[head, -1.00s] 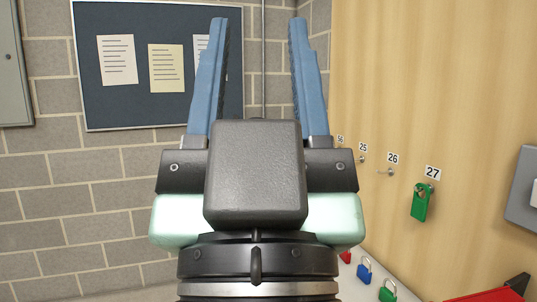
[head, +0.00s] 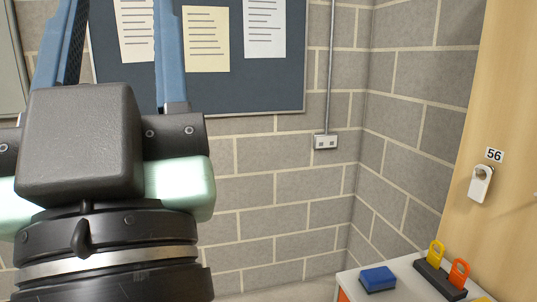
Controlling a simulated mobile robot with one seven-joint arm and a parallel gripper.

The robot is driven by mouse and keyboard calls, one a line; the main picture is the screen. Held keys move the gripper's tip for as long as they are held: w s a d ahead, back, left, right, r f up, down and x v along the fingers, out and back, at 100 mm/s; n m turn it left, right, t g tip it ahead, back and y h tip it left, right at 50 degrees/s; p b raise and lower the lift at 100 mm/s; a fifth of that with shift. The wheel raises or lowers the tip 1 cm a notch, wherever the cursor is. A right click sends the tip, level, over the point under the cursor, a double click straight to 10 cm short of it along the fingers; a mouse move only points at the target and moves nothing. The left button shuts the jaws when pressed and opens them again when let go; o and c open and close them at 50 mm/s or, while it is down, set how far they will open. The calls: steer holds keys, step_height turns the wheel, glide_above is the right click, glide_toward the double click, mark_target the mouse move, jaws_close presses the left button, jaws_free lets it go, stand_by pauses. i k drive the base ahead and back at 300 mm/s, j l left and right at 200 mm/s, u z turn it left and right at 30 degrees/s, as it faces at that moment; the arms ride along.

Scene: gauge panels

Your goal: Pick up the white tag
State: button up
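The white tag (head: 480,184) hangs on the wooden panel at the right of the head view, just below the number label 56 (head: 494,155). It has a round hole near its top, around a peg or hook. My gripper (head: 118,10) is at the upper left, its two blue fingers pointing up and spread wide apart. It is open, and nothing shows between the fingers. The fingertips run past the top edge of the frame. The gripper is well to the left of the tag and apart from it.
The wooden panel (head: 510,90) stands along the right edge. Below it a pale bench (head: 408,285) holds a blue block (head: 378,278) and a dark rack (head: 436,279) with a yellow and an orange tag. A noticeboard (head: 292,90) hangs on the brick wall behind.

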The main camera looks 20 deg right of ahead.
mark_target(478, 189)
steer(key=i+z, duration=0.4)
steer(key=i+j+z, duration=0.15)
steer(key=z, duration=0.25)
steer(key=i+j+z, duration=0.2)
steer(key=z, duration=0.2)
steer(key=i+j+z, duration=0.5)
steer(key=z, duration=0.25)
steer(key=i+j+z, duration=0.2)
steer(key=z, duration=0.25)
steer(key=i+j+z, duration=0.2)
steer(key=z, duration=0.2)
steer(key=i+j+z, duration=0.1)
steer(key=j+z, duration=0.35)
steer(key=i+j+z, duration=0.1)
steer(key=j+z, duration=0.3)
steer(key=l, duration=0.1)
